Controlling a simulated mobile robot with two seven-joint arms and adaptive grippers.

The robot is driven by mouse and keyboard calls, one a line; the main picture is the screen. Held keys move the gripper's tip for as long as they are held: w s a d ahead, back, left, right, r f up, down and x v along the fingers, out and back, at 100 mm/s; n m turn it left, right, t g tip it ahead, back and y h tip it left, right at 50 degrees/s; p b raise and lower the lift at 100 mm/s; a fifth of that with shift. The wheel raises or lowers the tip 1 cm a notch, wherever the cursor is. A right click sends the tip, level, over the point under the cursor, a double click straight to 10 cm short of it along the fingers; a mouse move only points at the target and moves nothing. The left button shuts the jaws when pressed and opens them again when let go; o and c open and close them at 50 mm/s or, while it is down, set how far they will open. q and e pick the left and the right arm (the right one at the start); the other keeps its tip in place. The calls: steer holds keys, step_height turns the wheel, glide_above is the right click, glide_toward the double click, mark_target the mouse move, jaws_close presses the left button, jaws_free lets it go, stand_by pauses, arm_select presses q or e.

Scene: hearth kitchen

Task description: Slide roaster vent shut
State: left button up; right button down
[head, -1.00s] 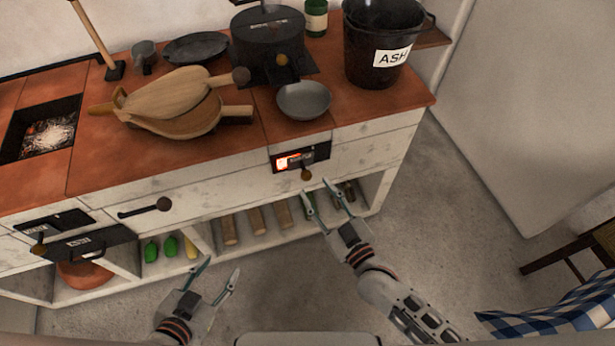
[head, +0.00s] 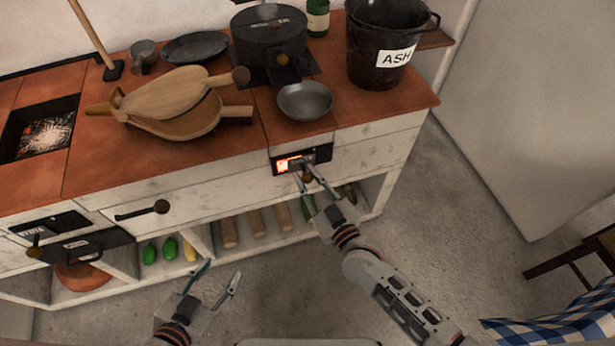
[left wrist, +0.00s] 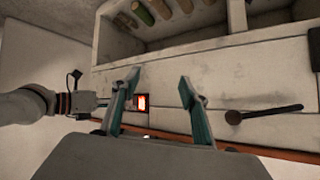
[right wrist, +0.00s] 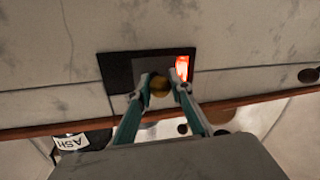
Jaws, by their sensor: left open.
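The roaster vent (head: 320,155) is a dark plate in the white front below the counter's right part. A glowing orange opening (head: 284,165) shows at its left end in the head view, so it stands partly open. It also shows in the right wrist view, with the glow (right wrist: 182,67) on the right. The round brass-brown vent knob (right wrist: 159,87) sits between the fingertips of my right gripper (right wrist: 162,84), which are closed in on both its sides. My left gripper (head: 217,278) is open and empty, low in front of the cabinet, away from the vent.
Above the vent, a grey bowl (head: 305,101), a black roaster (head: 268,38), bellows (head: 175,105) and an ash bucket (head: 378,55) stand on the counter. A dark handle (head: 143,211) juts from the front left of the vent. Logs (head: 257,223) lie on the shelf below.

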steer(key=shift+s+a, duration=0.2)
steer(key=shift+a, duration=0.45)
steer(key=shift+s+a, duration=0.2)
steer(key=shift+a, duration=0.45)
arm_select(q)
steer(key=shift+s+f, duration=0.25)
steer(key=shift+s, duration=0.1)
arm_select(e)
steer(key=shift+s+a, duration=0.2)
steer(key=shift+a, duration=0.2)
steer(key=c, duration=1.8)
jaws_free()
steer(key=shift+a, duration=0.1)
arm_select(q)
steer(key=shift+a, duration=0.15)
steer(key=shift+w, duration=0.1)
steer(key=shift+w+r, duration=0.1)
steer(key=shift+r, duration=0.05)
arm_select(e)
steer(key=v, duration=0.7)
steer(key=shift+s, duration=0.2)
